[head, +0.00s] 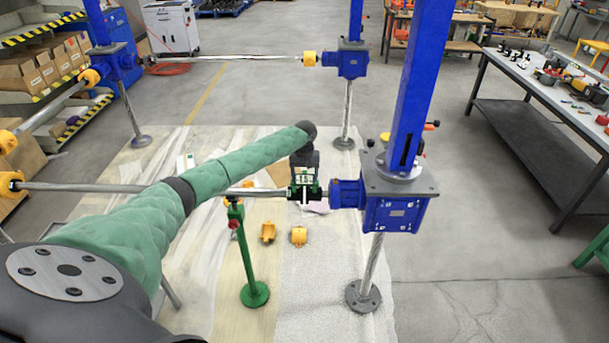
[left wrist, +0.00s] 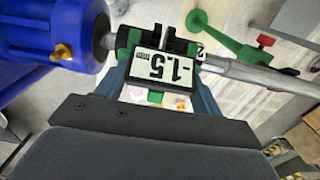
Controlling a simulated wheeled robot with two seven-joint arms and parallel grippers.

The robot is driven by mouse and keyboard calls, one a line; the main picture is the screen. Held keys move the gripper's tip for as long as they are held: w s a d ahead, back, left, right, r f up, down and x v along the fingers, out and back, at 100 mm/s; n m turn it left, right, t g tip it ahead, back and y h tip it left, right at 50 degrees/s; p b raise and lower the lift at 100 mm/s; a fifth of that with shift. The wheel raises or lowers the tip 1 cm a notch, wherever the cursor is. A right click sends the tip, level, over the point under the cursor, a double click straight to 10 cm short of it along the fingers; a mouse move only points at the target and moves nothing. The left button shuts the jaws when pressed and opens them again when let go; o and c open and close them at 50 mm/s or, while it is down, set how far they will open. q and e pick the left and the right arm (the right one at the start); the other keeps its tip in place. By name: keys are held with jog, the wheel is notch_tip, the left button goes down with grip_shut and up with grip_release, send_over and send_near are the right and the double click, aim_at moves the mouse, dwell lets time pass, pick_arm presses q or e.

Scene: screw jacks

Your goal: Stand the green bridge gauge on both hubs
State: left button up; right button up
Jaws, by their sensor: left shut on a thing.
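The green bridge gauge (head: 304,178) is in my left gripper (head: 305,188), at the gap between the blue jack gearbox and the long shaft. In the left wrist view the gauge (left wrist: 160,68) shows its display reading -1.5 mm, and the left gripper's fingers (left wrist: 163,92) are shut on it from both sides. The gearbox-side hub (left wrist: 103,38) lies at the gauge's left end, and the shaft-side hub (left wrist: 208,64) is at its right end, partly hidden. I cannot tell whether the gauge touches both hubs. My right gripper is not in view.
A green stand (head: 236,222) is under the shaft (head: 90,187). The blue jack gearbox (head: 398,205) stands to the right on a silver post. Two yellow cover pieces (head: 268,232) (head: 299,236) lie on the floor sheet. A workbench (head: 550,95) stands at the right.

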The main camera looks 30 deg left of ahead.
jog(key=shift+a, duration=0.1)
pick_arm(q)
jog(key=o, duration=1.3)
jog(key=shift+f, duration=0.15)
jog(key=shift+r, duration=0.2)
notch_tip(320, 180, up, 5)
jog(key=b, duration=0.3)
jog(key=shift+f, duration=0.15)
jog(key=shift+r+b, duration=0.5)
jog(key=shift+r, duration=0.9)
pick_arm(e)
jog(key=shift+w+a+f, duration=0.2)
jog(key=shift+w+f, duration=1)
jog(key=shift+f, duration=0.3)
